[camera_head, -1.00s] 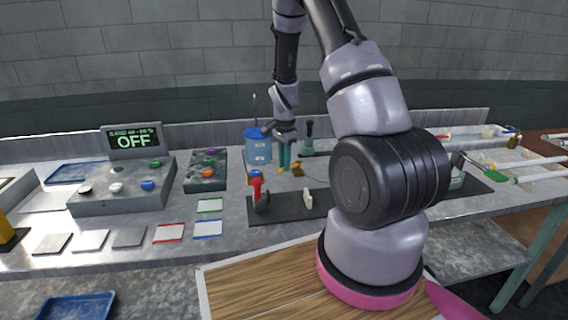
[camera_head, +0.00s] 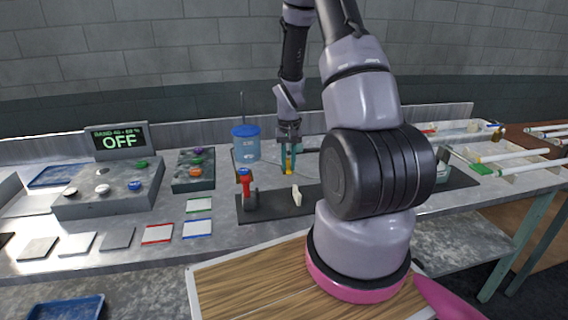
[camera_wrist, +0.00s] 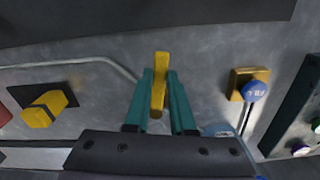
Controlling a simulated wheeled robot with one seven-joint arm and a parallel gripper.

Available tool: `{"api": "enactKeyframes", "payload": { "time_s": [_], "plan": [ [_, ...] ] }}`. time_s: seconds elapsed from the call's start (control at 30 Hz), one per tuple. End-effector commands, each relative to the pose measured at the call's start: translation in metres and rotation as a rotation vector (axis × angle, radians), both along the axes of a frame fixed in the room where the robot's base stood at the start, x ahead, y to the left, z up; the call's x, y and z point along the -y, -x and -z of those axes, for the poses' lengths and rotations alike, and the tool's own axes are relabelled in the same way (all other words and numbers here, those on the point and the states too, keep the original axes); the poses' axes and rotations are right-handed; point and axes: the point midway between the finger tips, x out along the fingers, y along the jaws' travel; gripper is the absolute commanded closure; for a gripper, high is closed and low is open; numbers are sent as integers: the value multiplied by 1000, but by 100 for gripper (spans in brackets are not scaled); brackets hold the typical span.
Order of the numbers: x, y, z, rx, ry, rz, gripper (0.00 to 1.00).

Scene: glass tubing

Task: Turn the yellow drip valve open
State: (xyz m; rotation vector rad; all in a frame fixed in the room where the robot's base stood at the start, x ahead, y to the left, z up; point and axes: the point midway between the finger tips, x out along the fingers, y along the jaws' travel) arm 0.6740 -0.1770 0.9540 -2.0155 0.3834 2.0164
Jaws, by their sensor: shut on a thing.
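The yellow handle (camera_wrist: 159,84), which I take to be the drip valve's, stands between the two teal fingers of my gripper (camera_wrist: 162,88) in the wrist view. My gripper is shut on it. The handle lies roughly along the fingers, its far end past the fingertips. In the head view my gripper (camera_head: 289,160) points down at the back of the bench, with a bit of yellow (camera_head: 289,172) at its tips. The valve's body is hidden under the handle and fingers.
The wrist view shows a yellow block (camera_wrist: 43,109) on a dark base at left, a pale tube (camera_wrist: 95,60), and a blue knob (camera_wrist: 254,91) by a yellow mount at right. The head view shows a blue-lidded container (camera_head: 246,145) and a red-topped valve (camera_head: 245,178) left of my gripper.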

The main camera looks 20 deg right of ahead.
Motion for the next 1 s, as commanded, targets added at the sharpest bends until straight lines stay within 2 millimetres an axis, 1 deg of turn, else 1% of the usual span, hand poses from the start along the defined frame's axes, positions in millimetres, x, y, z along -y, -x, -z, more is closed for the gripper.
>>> {"api": "enactKeyframes", "payload": {
  "time_s": [0.07, 0.33, 0.9, 0.93, 1.0],
  "plan": [
    [4, 0, -1, 3, 1, -43, 100],
    [10, 2, -1, 4, 1, -147, 100],
    [12, 2, -1, 4, 1, -176, 100],
    [12, 2, -1, 4, 1, -176, 70],
    [12, 2, -1, 4, 1, -176, 48]
  ]
}}
